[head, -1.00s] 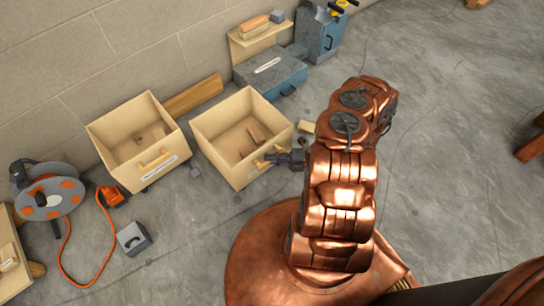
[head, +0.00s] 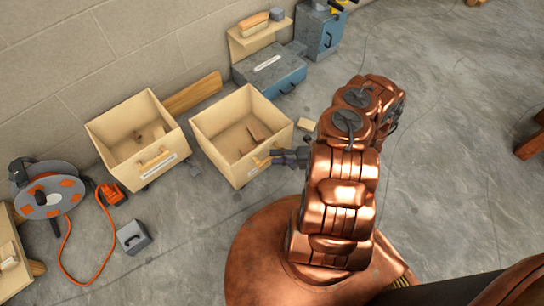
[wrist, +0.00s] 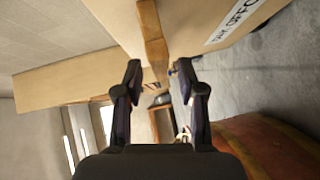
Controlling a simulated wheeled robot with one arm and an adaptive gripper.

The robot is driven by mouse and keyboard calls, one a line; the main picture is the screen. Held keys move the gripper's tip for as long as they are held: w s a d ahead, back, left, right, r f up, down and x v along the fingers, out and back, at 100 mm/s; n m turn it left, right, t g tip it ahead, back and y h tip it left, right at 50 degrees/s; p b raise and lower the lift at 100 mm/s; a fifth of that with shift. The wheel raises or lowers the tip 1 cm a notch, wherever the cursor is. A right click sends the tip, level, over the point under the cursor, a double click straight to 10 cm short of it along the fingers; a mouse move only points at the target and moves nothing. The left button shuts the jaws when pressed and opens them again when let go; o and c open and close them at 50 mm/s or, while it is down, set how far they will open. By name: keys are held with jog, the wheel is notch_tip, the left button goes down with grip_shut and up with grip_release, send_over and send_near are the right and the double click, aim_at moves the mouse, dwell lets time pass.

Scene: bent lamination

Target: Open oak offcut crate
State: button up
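The oak offcut crate (head: 222,158) is a pale wooden box with an open top and a few wood pieces inside. My gripper (head: 278,157) is at its front, at the wooden handle (head: 262,161), and partly covers that front. In the wrist view the crate's front (wrist: 195,18) fills the top, with a white label (wrist: 237,20) partly reading "OFFC". The handle (wrist: 152,40) runs down between the two fingertips of my gripper (wrist: 159,70). The fingers are apart, with a gap visible on both sides of the handle.
A similar open crate (head: 118,158) with a handle stands to the left. A blue-grey toolbox (head: 270,78) and a plank (head: 192,95) are by the wall. A cable reel (head: 50,190) and a small grey block (head: 133,238) lie left. The floor in front is clear.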

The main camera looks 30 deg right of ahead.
jog(key=v, duration=0.9)
jog(key=shift+s+d, duration=0.25)
jog(key=shift+d, duration=0.05)
jog(key=shift+r, duration=0.1)
